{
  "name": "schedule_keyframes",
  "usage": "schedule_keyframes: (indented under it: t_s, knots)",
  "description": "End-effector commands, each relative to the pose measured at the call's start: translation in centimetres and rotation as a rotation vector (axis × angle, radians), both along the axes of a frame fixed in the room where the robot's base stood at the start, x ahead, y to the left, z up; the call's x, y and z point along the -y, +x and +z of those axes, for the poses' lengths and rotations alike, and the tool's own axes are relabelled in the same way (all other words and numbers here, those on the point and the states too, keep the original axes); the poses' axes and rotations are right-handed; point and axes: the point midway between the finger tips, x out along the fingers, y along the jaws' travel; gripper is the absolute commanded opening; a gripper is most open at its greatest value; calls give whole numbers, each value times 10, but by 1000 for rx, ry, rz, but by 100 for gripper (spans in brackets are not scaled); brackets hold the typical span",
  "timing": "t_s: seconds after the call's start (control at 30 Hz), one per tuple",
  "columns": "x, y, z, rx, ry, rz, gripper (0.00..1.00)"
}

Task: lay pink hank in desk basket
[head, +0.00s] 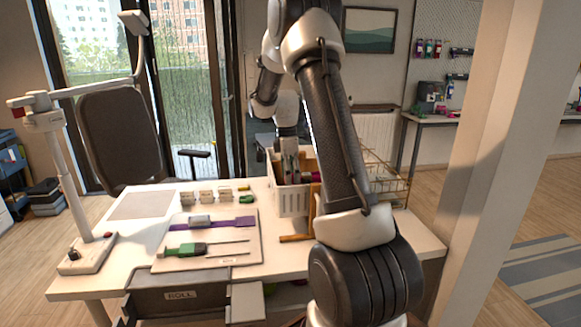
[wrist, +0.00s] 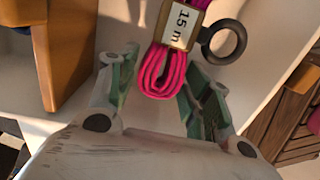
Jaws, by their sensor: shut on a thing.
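The pink hank (wrist: 163,75) is a looped bundle of pink cord with a "15 m" label band and a dark ring at its side. In the wrist view it lies between the two fingers of my gripper (wrist: 165,95), which is shut on it. A small bit of magenta shows beside the fingers. The hank itself is mostly hidden there by my arm and the basket wall.
A wire basket (head: 393,186) stands at the desk's right rear, partly behind my arm. A board (head: 215,256) with a green-handled screwdriver (head: 186,249) and purple strap (head: 232,224) lies at the front. A lamp (head: 52,140) stands left. An orange-brown block (wrist: 70,45) is close in the wrist view.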

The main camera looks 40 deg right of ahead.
Motion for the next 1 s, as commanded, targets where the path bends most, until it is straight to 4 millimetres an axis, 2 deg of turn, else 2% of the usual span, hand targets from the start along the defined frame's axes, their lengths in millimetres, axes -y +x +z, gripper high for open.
schedule_keyframes:
  t_s: [0.43,0.63,0.93,0.97,1.0]
  knots:
    - [0,0,-45,-1,0,0,17]
    - [0,0,-53,-1,0,0,17]
    - [0,0,-54,0,0,0,17]
    - [0,0,-54,0,0,0,51]
    - [0,0,-54,0,0,0,58]
